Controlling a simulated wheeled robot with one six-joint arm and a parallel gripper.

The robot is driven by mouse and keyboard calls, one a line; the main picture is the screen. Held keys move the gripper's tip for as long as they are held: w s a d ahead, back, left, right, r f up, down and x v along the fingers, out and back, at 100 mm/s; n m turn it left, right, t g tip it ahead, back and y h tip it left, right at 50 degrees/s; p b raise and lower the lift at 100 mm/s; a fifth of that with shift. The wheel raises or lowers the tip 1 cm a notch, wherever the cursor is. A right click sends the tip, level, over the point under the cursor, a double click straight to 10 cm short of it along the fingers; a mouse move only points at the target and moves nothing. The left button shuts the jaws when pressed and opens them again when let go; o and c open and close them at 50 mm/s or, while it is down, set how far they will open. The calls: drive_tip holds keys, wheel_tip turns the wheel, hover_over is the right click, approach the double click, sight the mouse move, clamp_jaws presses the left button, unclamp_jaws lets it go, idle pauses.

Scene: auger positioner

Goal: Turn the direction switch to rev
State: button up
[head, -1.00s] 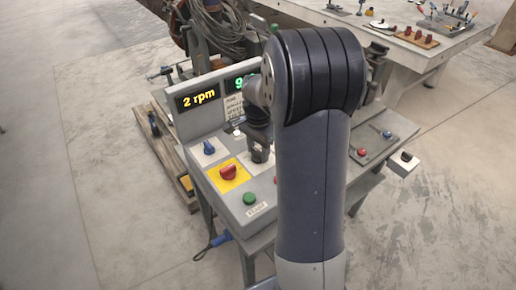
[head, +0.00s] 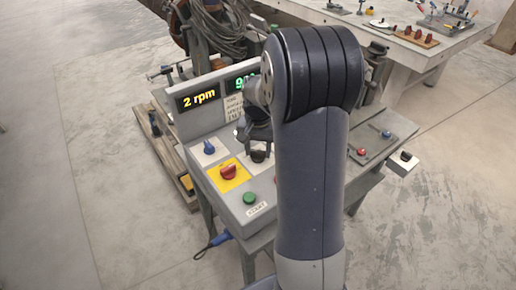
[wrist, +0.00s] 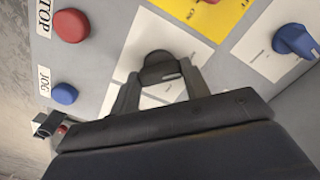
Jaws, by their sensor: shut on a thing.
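A black rotary knob (wrist: 160,70) stands on a white plate (wrist: 165,32) in the wrist view, between my fingertips. It appears to be the direction switch, but the plate's lettering is not readable, so its setting cannot be told. My gripper (wrist: 158,82) is shut on this knob, with a finger on either side of it. In the head view my gripper (head: 258,138) points down at the same white plate on the sloped grey console, and my arm hides part of the panel.
A red STOP button (wrist: 70,25) and blue JOG button (wrist: 64,93) sit left in the wrist view. A blue knob (wrist: 294,40) is at right. In the head view, a red knob on yellow (head: 228,172) and a green button (head: 249,198) are close. The display (head: 198,96) reads 2 rpm.

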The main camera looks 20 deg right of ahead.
sight(258, 151)
idle(0.4)
drive_tip(key=o, duration=1)
wheel_tip(258, 151, up, 11)
drive_tip(key=shift+f, duration=0.1)
wheel_tip(258, 151, down, 11)
drive_tip(key=shift+r, duration=0.15)
idle(0.5)
